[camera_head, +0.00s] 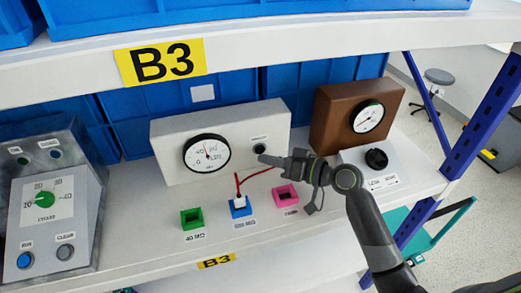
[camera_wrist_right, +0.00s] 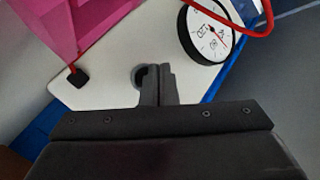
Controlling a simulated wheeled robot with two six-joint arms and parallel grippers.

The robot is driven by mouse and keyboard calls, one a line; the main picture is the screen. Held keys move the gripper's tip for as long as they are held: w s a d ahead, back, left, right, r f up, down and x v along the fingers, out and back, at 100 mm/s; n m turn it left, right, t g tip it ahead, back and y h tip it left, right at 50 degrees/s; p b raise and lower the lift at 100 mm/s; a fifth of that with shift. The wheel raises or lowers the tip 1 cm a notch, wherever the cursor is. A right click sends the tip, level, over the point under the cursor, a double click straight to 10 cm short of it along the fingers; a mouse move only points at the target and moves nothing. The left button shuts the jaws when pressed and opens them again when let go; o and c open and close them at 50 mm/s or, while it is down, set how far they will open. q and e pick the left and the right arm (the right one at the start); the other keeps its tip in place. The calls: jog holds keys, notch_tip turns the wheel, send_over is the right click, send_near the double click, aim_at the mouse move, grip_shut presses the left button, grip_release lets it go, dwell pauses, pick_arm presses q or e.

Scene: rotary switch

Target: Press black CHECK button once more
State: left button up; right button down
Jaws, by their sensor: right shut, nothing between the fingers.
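The white panel (camera_head: 165,137) stands upright on the shelf, with a round dial gauge (camera_head: 206,154) and a black button (camera_head: 260,148) under a small label I cannot read. The panel also shows in the right wrist view (camera_wrist_right: 115,90), with the button (camera_wrist_right: 139,76) partly hidden behind my fingertips. My right gripper (camera_head: 264,159) is shut and empty, its tips just below and in front of the button in the head view. In the right wrist view the fingertips (camera_wrist_right: 157,72) overlap the button's edge; I cannot tell whether they touch it. My left gripper is not in view.
Green (camera_head: 191,219), blue (camera_head: 240,208) and pink (camera_head: 286,196) sockets stand in front; a red cable (camera_head: 238,184) rises from the blue one. A brown gauge box (camera_head: 333,108) and a black knob (camera_head: 377,158) are right. A grey control box (camera_head: 45,190) is left.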

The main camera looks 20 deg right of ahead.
jog(key=shift+s+p, duration=0.35)
jog(key=shift+s, duration=2.15)
